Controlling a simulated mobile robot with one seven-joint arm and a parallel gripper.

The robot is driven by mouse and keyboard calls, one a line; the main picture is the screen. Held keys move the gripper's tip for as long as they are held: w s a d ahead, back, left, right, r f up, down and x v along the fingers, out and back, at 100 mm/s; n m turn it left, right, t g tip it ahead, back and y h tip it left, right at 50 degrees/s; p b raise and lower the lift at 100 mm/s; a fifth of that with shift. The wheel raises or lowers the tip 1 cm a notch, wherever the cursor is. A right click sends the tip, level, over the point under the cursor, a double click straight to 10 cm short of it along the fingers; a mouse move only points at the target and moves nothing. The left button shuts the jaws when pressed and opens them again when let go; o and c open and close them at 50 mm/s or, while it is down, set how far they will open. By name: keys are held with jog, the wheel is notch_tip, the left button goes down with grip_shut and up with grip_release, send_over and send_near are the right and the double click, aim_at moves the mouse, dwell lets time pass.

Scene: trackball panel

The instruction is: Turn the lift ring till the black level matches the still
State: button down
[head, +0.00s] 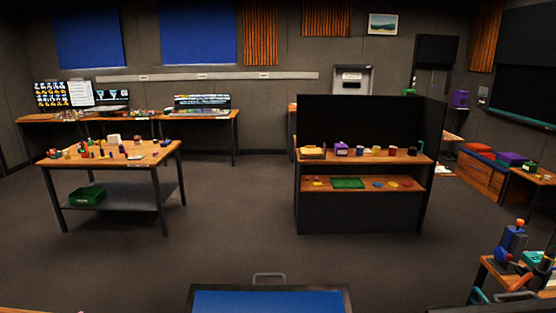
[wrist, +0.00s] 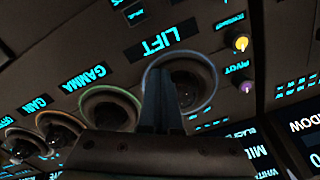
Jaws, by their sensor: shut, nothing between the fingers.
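The lift ring (wrist: 213,92) is a pale blue ring around a dark trackball (wrist: 187,88), below the glowing LIFT label (wrist: 169,38). My gripper (wrist: 160,72) is shut and empty. Its fingers stand in front of the left part of the lift ring and hide some of it; I cannot tell whether they touch it. The head view does not show my gripper or this panel clearly. The black level and the still cannot be made out in either view.
The green-edged gamma ring (wrist: 113,92) lies left of the lift ring, with the orange gain ring (wrist: 58,117) beyond. A yellow-lit knob (wrist: 240,43) and a purple-lit pivot knob (wrist: 247,86) stand to the right. Dark displays (wrist: 300,140) fill the lower right.

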jog(key=shift+f, duration=0.2)
jog(key=shift+r+p, duration=0.25)
jog(key=shift+p, duration=0.05)
dwell(0.4)
jog(key=shift+f, duration=0.3)
dwell(0.9)
jog(key=shift+s+a+r+m, duration=0.1)
jog(key=shift+a+m, duration=0.15)
jog(key=shift+m, duration=0.45)
jog(key=shift+a+m, duration=0.1)
jog(key=shift+m, duration=0.2)
jog(key=shift+s+a+m+p, duration=0.15)
jog(key=shift+a+m+p, duration=0.35)
jog(key=shift+m, duration=0.5)
jog(key=shift+d, duration=0.1)
